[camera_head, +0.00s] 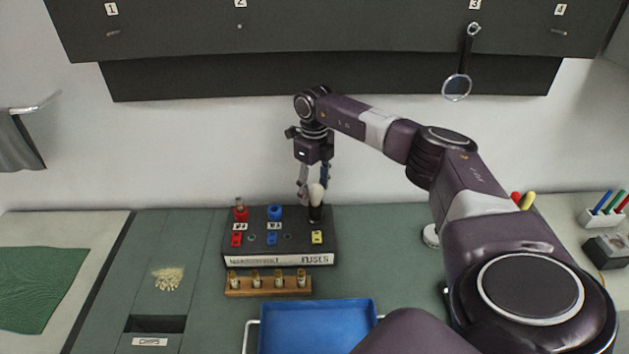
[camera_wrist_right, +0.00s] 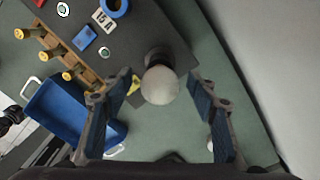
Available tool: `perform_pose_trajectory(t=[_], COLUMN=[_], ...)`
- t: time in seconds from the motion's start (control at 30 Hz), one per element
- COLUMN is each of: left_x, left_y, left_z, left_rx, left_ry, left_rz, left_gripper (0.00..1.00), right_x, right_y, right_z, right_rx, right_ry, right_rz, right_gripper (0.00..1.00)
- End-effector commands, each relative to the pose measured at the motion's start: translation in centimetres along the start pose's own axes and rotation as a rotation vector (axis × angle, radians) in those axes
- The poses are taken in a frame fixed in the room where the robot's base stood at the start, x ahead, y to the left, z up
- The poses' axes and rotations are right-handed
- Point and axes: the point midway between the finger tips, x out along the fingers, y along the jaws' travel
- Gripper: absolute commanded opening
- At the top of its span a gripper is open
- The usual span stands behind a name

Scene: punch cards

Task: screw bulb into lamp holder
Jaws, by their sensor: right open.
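The white bulb (camera_head: 317,193) stands upright in the black lamp holder (camera_head: 315,213) at the right end of the dark fuse board (camera_head: 270,236). My right gripper (camera_head: 315,190) points down at the bulb from above. In the right wrist view the bulb (camera_wrist_right: 160,85) sits between the two open, blue-padded fingers (camera_wrist_right: 160,110), with visible gaps on both sides. The holder (camera_wrist_right: 160,54) shows partly behind the bulb. How deep the bulb sits in the holder cannot be told. My left gripper is not in view.
A wooden rack (camera_head: 268,285) with several fuses stands before the board. A blue tray (camera_head: 318,322) lies in front of it. Red (camera_head: 240,212) and blue (camera_head: 274,212) sockets are left of the bulb. A magnifier (camera_head: 457,87) hangs on the back panel.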

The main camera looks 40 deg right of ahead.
Motion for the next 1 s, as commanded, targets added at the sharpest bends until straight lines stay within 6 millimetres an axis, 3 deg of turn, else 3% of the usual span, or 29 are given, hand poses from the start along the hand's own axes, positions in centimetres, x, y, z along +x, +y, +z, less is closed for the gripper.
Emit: perform_pose_trajectory(t=[1.0], left_x=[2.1], left_y=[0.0], left_z=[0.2], left_rx=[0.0], left_ry=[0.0], left_rz=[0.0], left_gripper=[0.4], right_x=[0.1], right_y=[0.3], right_z=[-0.1], right_rx=[-0.88], right_ry=[-0.001], right_rz=[-0.001], right_gripper=[0.54])
